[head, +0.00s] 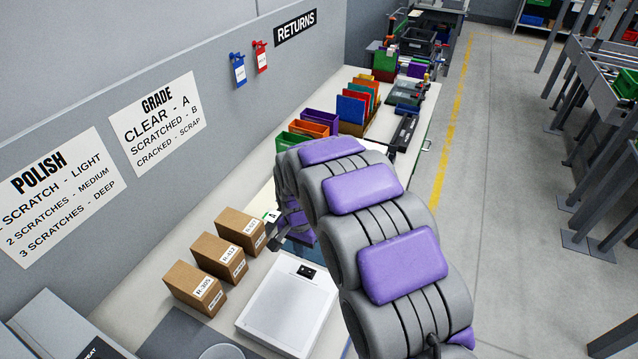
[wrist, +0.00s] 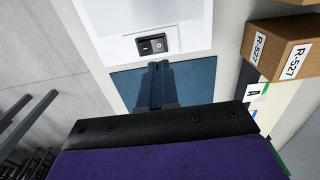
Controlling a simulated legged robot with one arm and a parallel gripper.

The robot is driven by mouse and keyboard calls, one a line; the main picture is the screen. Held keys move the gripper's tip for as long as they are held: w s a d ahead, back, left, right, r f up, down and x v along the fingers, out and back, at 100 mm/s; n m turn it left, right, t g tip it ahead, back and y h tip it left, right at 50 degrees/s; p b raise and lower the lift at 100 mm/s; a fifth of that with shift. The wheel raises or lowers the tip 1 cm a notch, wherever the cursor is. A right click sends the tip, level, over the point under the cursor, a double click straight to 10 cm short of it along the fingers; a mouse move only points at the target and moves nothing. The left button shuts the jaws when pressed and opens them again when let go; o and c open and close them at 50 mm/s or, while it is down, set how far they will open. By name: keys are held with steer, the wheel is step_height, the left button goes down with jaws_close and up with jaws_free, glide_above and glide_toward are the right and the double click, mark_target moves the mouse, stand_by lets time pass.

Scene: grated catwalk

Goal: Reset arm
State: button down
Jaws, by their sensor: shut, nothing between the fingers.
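My arm, grey with purple pads, reaches up and curls over the bench in the head view. My gripper (wrist: 162,68) shows in the wrist view as two dark fingers side by side, shut with nothing between them. The fingers are over a blue surface (wrist: 128,86), pointing toward a white device (wrist: 120,12) with a black switch (wrist: 152,43). I cannot tell the height above the blue surface. In the head view the gripper is mostly hidden behind the arm.
Three labelled cardboard boxes (head: 218,258) stand left of a white flat device (head: 288,304); the R-527 box (wrist: 280,50) is right of the gripper in the wrist view. Coloured bins (head: 308,124) and folders (head: 355,108) stand farther along the bench. The aisle floor (head: 500,180) is clear.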

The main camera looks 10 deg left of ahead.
steer(key=s+d+r+n, duration=0.2)
steer(key=s+d+r, duration=1.1)
steer(key=d, duration=0.3)
steer(key=s+d+r+n+g, duration=0.1)
steer(key=s+d, duration=0.3)
steer(key=s, duration=0.6)
steer(key=s+d+r, duration=0.2)
steer(key=s+d, duration=0.2)
steer(key=s, duration=0.6)
steer(key=shift+s+d+r+n+g+b, duration=0.2)
steer(key=shift+s+d+n+g+b, duration=0.05)
steer(key=shift+n+g+b, duration=0.15)
